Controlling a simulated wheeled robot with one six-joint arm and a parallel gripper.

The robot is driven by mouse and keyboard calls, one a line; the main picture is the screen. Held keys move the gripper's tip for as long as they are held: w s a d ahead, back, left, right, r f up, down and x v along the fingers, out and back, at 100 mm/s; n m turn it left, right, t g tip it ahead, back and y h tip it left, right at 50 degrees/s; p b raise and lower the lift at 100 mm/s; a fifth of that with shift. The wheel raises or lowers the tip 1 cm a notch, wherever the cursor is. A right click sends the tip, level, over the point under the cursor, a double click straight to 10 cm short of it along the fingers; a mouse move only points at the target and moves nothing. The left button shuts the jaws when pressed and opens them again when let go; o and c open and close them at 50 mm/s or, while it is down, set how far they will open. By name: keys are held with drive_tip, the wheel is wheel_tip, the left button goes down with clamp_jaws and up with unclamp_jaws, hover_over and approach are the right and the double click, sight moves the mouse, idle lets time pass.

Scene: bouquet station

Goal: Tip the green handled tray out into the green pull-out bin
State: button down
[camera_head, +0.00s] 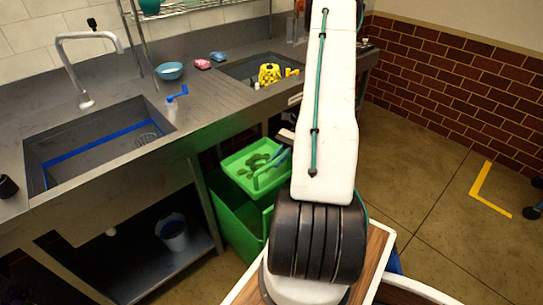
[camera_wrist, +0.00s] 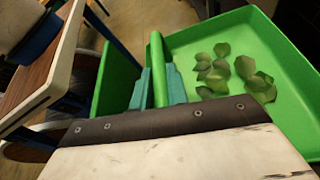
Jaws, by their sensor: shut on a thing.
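The green handled tray (camera_head: 236,161) is held above the green pull-out bin (camera_head: 236,222), below the counter's front edge. In the wrist view the tray (camera_wrist: 284,50) looks close to level, and several green leaves (camera_wrist: 218,70) lie in it. My gripper (camera_wrist: 155,86) has its teal fingers shut around the tray's green handle. In the head view my arm partly hides the gripper and the tray's right side. The bin (camera_wrist: 109,75) shows as a green wall at the left in the wrist view. The bin is pulled out from under the counter, and the tray hides part of its opening.
A steel counter with a left sink (camera_head: 100,140) and a right sink stands behind the bin. A grey bucket (camera_head: 174,236) stands on the lower shelf at left. The floor at right is open.

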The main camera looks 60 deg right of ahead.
sight(267, 167)
drive_tip(key=h, duration=0.2)
drive_tip(key=a+h, duration=0.1)
drive_tip(key=h, duration=0.1)
drive_tip(key=a+g+h, duration=0.1)
drive_tip(key=shift+w+a+r+h, duration=0.2)
drive_tip(key=shift+w+r+h, duration=0.1)
drive_tip(key=shift+h, duration=0.1)
drive_tip(key=h, duration=0.2)
drive_tip(key=a+g+h, duration=0.1)
drive_tip(key=h, duration=0.1)
drive_tip(key=a+f+h, duration=0.1)
drive_tip(key=shift+w+h, duration=0.2)
drive_tip(key=shift+h, duration=0.2)
drive_tip(key=shift+a+f+g+h, duration=0.1)
drive_tip(key=shift+f+g+h, duration=0.3)
drive_tip(key=shift+h, duration=0.5)
drive_tip(key=shift+a+f+m+g+h, duration=0.15)
drive_tip(key=shift+a+g+h, duration=0.05)
drive_tip(key=shift+h, duration=0.5)
drive_tip(key=shift+a+f+m+g+h, duration=0.15)
drive_tip(key=shift+a+g+h, duration=0.05)
drive_tip(key=shift+h, duration=0.5)
drive_tip(key=shift+w, duration=0.1)
